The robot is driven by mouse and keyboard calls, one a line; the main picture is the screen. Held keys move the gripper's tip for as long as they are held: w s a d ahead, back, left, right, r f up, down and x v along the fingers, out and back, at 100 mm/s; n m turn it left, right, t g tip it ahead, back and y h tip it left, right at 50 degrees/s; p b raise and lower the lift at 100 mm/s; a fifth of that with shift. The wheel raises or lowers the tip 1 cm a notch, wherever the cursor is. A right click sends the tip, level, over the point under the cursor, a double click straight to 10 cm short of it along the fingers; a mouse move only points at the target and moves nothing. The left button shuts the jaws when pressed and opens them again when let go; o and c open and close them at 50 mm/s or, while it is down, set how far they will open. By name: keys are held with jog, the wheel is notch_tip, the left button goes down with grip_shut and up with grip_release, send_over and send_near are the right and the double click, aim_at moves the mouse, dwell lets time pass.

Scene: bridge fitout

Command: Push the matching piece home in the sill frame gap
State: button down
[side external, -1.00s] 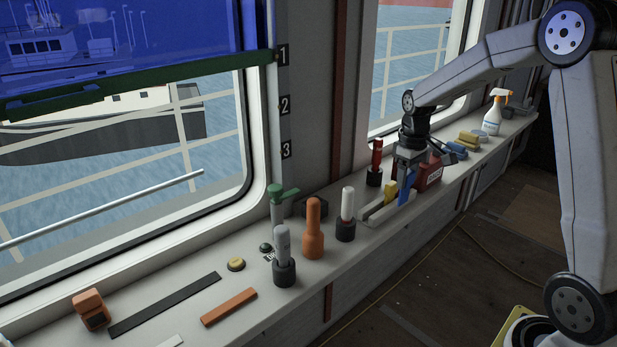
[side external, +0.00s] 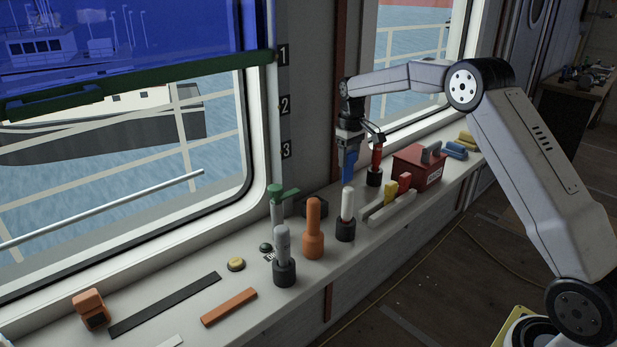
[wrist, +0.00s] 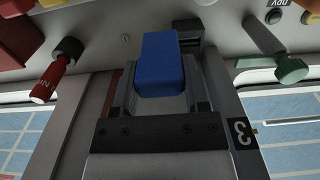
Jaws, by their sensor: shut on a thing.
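My gripper (side external: 349,147) is shut on a blue block (side external: 348,167), which hangs upright above the sill near the window post. The wrist view shows the blue block (wrist: 163,62) between both fingers. A pale grey slotted holder (side external: 378,214) on the sill carries a yellow piece (side external: 390,190) and a red piece (side external: 404,182). A small black block (side external: 315,206) sits on the sill to the left of and below my gripper. It also shows just beyond the blue block in the wrist view (wrist: 188,27). I cannot tell where the frame gap is.
A red-handled tool (side external: 377,158) stands close right of my gripper, beside a red box (side external: 425,170). White (side external: 348,203), orange (side external: 313,228) and grey (side external: 282,245) handles stand along the sill (side external: 250,295). A green lever (side external: 278,195) stands left of the black block.

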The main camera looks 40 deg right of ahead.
jog(key=w+a+f, duration=0.2)
jog(key=w+a, duration=0.2)
jog(key=w, duration=0.3)
jog(key=shift+w+a+f, duration=0.15)
jog(key=shift+w+a, duration=0.05)
jog(key=shift+a, duration=0.2)
jog(key=shift+f, duration=0.1)
jog(key=shift+f, duration=2.3)
jog(key=shift+f, duration=0.2)
jog(key=shift+f, duration=1.35)
jog(key=shift+f, duration=1.45)
dwell(1.2)
grip_release()
